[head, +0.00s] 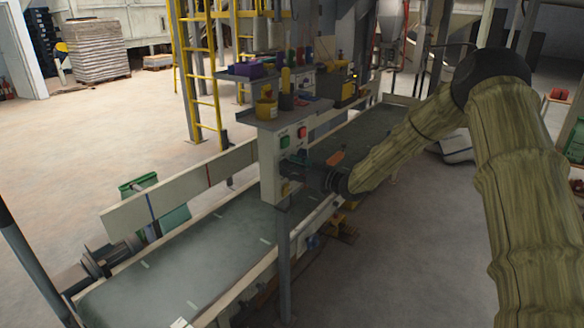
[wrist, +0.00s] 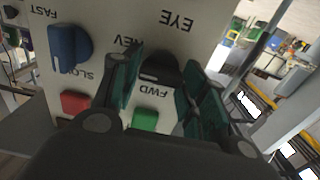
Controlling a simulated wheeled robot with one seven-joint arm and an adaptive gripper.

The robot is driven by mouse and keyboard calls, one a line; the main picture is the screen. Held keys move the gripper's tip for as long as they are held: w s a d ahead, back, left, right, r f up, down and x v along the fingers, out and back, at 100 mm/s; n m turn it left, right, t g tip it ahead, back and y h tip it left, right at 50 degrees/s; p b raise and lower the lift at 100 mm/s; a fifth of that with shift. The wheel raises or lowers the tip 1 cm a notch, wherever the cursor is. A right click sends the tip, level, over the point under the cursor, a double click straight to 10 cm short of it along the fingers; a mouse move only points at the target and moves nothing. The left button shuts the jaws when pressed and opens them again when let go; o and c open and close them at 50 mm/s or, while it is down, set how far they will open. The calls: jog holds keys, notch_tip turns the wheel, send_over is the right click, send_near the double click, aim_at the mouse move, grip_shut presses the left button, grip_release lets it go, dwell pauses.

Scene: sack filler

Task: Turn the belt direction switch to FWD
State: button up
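The belt direction switch (wrist: 160,68) is a black knob on the pale control panel (wrist: 205,35), shown upside down in the wrist view. REV and FWD labels are printed beside it, partly covered by my fingers; I cannot tell which one it points to. My gripper (wrist: 162,78) is open, with its dark green fingers on either side of the knob. Whether they touch it is unclear. In the head view my gripper (head: 312,174) reaches the front of the panel box (head: 270,160) from the right and hides the switch.
A blue FAST/SLOW knob (wrist: 68,47), a red button (wrist: 75,103) and a green button (wrist: 145,120) sit close by on the panel.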

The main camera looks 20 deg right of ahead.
jog(key=c, duration=0.4)
jog(key=shift+o, duration=0.2)
jog(key=shift+s+a+f+n+b, duration=0.1)
jog(key=shift+f+n+b, duration=0.05)
jog(key=shift+n+b, duration=4.65)
jog(key=shift+s+a+f+n+b, duration=0.1)
jog(key=shift+f+n+b, duration=0.05)
jog(key=shift+n+b, duration=4.65)
jog(key=shift+m+b, duration=0.5)
jog(key=shift+b, duration=0.3)
jog(key=o, duration=1)
jog(key=shift+r, duration=0.1)
